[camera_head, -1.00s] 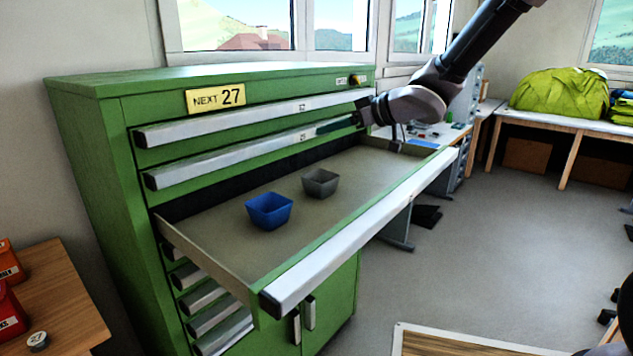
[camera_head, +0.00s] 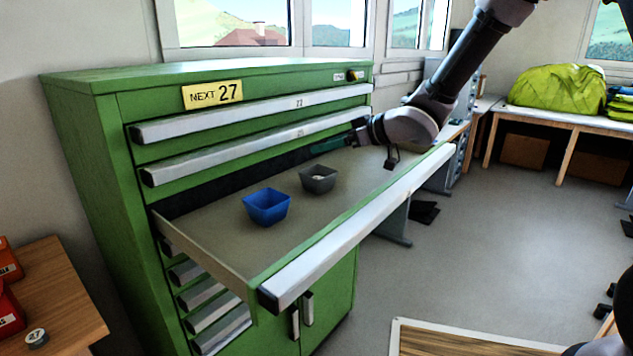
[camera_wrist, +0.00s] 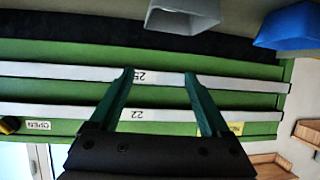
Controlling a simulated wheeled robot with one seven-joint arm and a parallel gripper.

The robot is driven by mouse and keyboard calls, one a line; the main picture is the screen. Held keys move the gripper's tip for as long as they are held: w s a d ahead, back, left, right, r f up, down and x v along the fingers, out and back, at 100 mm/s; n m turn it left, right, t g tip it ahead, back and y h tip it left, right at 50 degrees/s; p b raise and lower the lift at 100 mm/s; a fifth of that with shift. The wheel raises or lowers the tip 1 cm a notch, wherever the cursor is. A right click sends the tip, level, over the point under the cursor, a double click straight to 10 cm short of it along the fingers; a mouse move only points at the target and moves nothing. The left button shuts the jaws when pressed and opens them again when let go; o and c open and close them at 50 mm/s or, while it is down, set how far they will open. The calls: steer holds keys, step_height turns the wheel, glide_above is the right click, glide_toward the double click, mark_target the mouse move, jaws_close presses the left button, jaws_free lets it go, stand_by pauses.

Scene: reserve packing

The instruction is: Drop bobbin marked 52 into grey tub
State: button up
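The grey tub (camera_head: 318,186) stands in the open drawer, beside and behind the blue tub. A small pale thing (camera_head: 319,177) shows inside it; no number on it can be read. My gripper (camera_head: 322,148) is above and behind the grey tub, near the drawer fronts. In the wrist view my gripper (camera_wrist: 159,77) is open, with nothing between its fingers. The grey tub (camera_wrist: 183,22) shows at the top of that view, apart from the fingers. I see no marking 52.
The blue tub (camera_head: 267,208) stands empty in the drawer (camera_head: 225,240). A bobbin marked 27 (camera_head: 37,338) is on the wooden table at lower left. The drawer's right part is clear.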

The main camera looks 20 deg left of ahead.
steer(key=shift+d, duration=0.1)
steer(key=v, duration=1)
steer(key=shift+d, duration=0.35)
steer(key=shift+r, duration=0.1)
